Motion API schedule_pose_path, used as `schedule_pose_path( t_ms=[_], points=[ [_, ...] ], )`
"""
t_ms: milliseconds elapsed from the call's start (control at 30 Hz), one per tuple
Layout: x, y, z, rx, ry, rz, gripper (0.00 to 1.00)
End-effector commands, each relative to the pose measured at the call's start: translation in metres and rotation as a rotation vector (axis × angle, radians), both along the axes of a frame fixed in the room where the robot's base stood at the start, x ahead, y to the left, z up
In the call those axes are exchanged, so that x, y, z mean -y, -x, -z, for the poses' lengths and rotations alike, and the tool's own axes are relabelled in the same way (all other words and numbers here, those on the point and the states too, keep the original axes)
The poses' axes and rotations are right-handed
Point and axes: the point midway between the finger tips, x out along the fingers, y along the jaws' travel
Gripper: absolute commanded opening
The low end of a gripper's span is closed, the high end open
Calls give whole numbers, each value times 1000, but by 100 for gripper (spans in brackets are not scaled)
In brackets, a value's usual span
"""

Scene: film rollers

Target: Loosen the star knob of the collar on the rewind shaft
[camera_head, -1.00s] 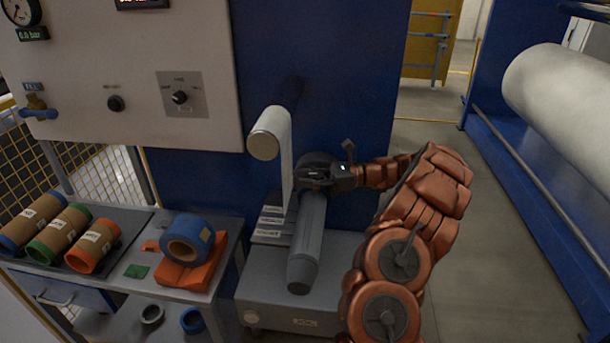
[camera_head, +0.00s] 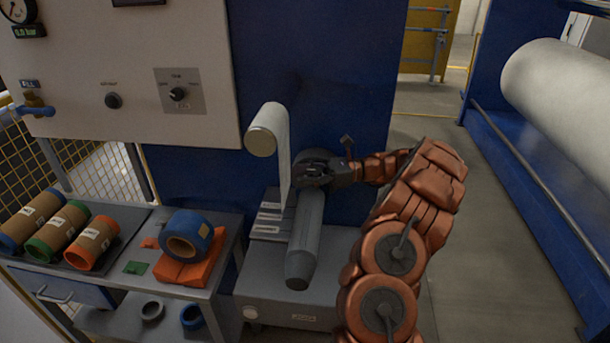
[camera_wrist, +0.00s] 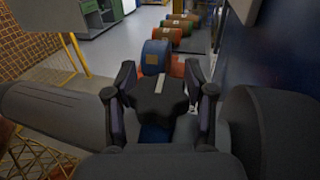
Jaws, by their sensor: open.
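The rewind shaft (camera_head: 304,240) is a grey cylinder pointing toward me above a grey machine base; it also shows at the left of the wrist view (camera_wrist: 50,110). The dark collar (camera_head: 317,157) sits at its far end, partly hidden by my gripper (camera_head: 312,174). In the wrist view, the black star knob (camera_wrist: 160,100) with a white mark on top lies between the two fingers of my gripper (camera_wrist: 160,92). The fingers are open, one on each side of the knob. I cannot tell whether they touch it.
A white web (camera_head: 284,165) hangs from a roller (camera_head: 262,143) just left of the collar. A bench (camera_head: 130,285) at left holds cores and a blue roll (camera_head: 187,237). A control panel (camera_head: 120,75) stands behind it. Floor is free at right, before a large white roll (camera_head: 565,95).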

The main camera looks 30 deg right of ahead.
Motion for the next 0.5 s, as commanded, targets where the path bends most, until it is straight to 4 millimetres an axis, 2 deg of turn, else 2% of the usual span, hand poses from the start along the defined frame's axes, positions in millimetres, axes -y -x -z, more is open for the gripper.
schedule_pose_path(
  t_ms=[233, 500],
  points=[
    [0, 0, -14, 2, 1, 0, 54],
    [1, 0, -62, 5, 3, 2, 54]
  ],
)
